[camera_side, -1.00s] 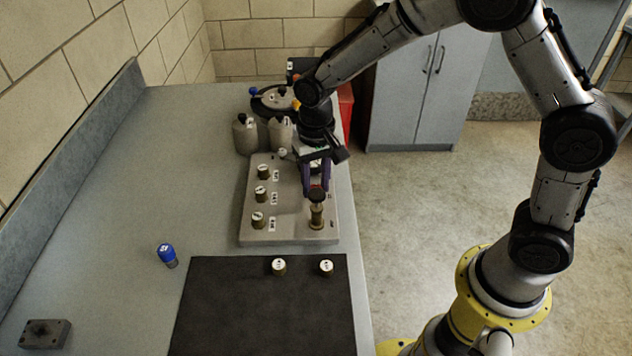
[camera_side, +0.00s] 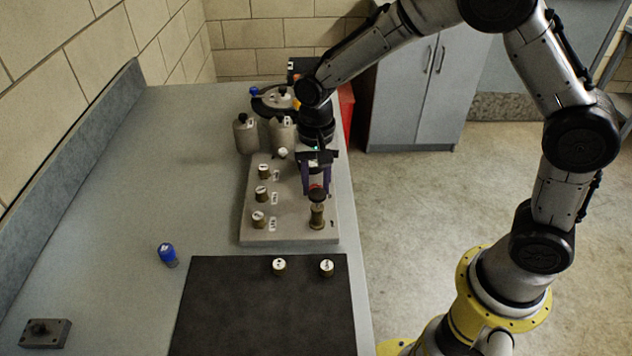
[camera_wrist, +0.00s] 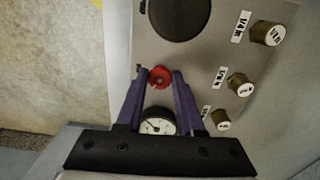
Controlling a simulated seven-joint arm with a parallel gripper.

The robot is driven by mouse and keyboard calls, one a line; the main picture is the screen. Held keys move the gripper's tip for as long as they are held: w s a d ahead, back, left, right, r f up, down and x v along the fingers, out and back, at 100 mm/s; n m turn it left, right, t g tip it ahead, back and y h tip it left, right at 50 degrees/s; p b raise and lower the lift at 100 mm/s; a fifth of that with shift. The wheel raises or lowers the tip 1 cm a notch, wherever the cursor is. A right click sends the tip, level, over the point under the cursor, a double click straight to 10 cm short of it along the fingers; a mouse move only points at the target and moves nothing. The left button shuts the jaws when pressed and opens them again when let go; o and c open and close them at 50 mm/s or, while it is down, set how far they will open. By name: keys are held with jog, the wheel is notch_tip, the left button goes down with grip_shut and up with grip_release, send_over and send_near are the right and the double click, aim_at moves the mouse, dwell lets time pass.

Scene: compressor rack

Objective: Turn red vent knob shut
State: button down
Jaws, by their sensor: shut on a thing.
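The red vent knob (camera_wrist: 160,77) is between the two purple fingertips of my gripper (camera_wrist: 159,74) in the wrist view. My gripper is shut on it. In the side view my gripper (camera_side: 316,186) points down over the right side of the grey panel (camera_side: 289,233), and only a bit of red shows between the fingers. The knob's turn angle cannot be read. A white-faced gauge (camera_wrist: 157,125) sits between the finger bases in the wrist view.
A brass post with a black cap (camera_side: 317,196) stands just in front of the fingers. Several brass fittings with white caps (camera_side: 262,192) line the panel's left side. Two grey canisters (camera_side: 245,135) stand behind. A black mat (camera_side: 262,310) and a blue-capped part (camera_side: 167,253) lie in front.

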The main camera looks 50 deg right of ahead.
jog(key=shift+r, duration=0.1)
jog(key=c, duration=0.5)
grip_release()
notch_tip(320, 180, up, 14)
jog(key=shift+f, duration=0.1)
